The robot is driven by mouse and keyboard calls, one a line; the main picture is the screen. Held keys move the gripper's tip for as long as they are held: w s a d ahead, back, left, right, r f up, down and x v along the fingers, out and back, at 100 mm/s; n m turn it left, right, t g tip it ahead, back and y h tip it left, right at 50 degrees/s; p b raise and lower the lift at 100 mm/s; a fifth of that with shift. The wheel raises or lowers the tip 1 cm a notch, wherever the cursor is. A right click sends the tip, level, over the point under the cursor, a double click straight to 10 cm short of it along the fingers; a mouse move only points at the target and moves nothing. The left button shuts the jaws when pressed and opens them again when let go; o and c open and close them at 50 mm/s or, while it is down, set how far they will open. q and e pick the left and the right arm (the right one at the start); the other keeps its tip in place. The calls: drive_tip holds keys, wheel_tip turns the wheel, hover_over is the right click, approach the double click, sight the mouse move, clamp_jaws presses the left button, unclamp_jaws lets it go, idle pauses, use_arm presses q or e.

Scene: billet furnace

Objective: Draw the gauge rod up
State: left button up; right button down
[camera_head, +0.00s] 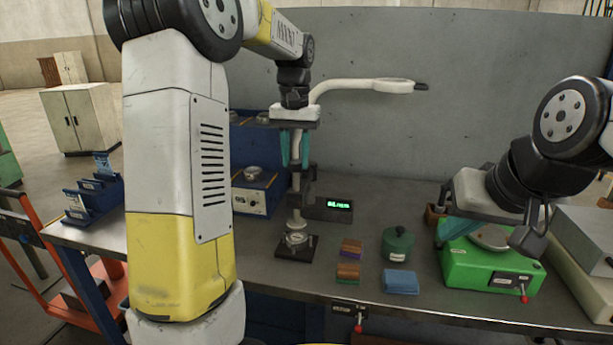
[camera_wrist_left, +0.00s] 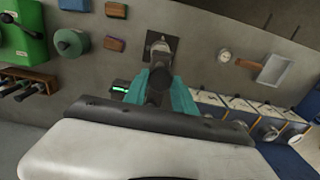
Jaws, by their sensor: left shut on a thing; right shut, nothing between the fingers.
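The gauge stands on the bench with a dark base plate (camera_head: 296,253) and a dark readout box (camera_head: 333,208) with lit green digits too small to read. My left gripper (camera_head: 295,160) points down from above, its teal fingers shut on the upper part of the upright gauge rod (camera_head: 296,182). In the left wrist view the fingers (camera_wrist_left: 161,92) close around the dark top of the rod, with the base plate (camera_wrist_left: 161,46) beyond. My right gripper (camera_head: 448,230) is shut and empty, at the left end of the green machine; its fingertips are partly hidden.
Coloured blocks (camera_head: 349,249), a blue pad (camera_head: 401,281) and a green lidded pot (camera_head: 397,244) lie right of the gauge. The green machine (camera_head: 492,267) stands further right. A blue-sided instrument box (camera_head: 254,190) stands behind left. A white lamp arm (camera_head: 355,86) hangs above.

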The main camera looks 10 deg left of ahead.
use_arm(q)
drive_tip(key=shift+r, duration=2.35)
drive_tip(key=o, duration=1.1)
drive_tip(key=shift+c, duration=0.2)
wheel_tip(320, 180, up, 6)
drive_tip(key=shift+f, duration=0.1)
drive_tip(key=s+d+f+t+h, duration=0.1)
drive_tip(key=s+f+t, duration=0.2)
drive_tip(key=s, duration=0.9)
drive_tip(key=s+d+f+t+h, duration=0.1)
drive_tip(key=s+f+t, duration=0.2)
drive_tip(key=s+f, duration=0.4)
drive_tip(key=s, duration=0.5)
drive_tip(key=shift+s, duration=0.15)
